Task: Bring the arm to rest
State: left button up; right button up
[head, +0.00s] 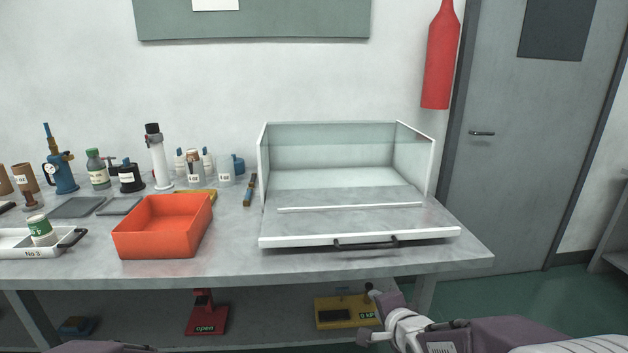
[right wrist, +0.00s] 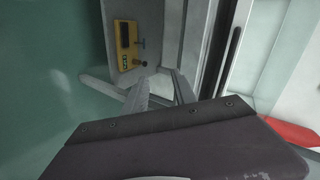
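My right arm comes in from the bottom right of the head view. Its gripper (head: 367,317) is in front of the workbench (head: 340,262), lower than the tabletop edge. In the right wrist view its two fingers (right wrist: 160,78) stand apart with nothing between them. The gripper looks open and empty. Only a dark piece of my left arm shows at the bottom left of the head view; the left gripper is out of the picture.
A glass-walled enclosure (head: 350,155) with a black-handled tray front (head: 290,241) stands on the bench. Left are an orange bin (head: 150,240), a white tray (head: 20,252) and several bottles. A yellow device (head: 340,313) and red open-labelled device (head: 205,318) sit on the lower shelf.

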jog(key=s+f+n+g, duration=0.5)
jog(key=s+f+n, duration=0.1)
jog(key=s, duration=0.3)
jog(key=s+f+n+g, duration=0.5)
jog(key=s+f+n, duration=0.1)
jog(key=s, duration=0.4)
notch_tip(320, 180, up, 22)
jog(key=n+p, duration=0.2)
jog(key=p, duration=2)
jog(key=shift+s, duration=0.25)
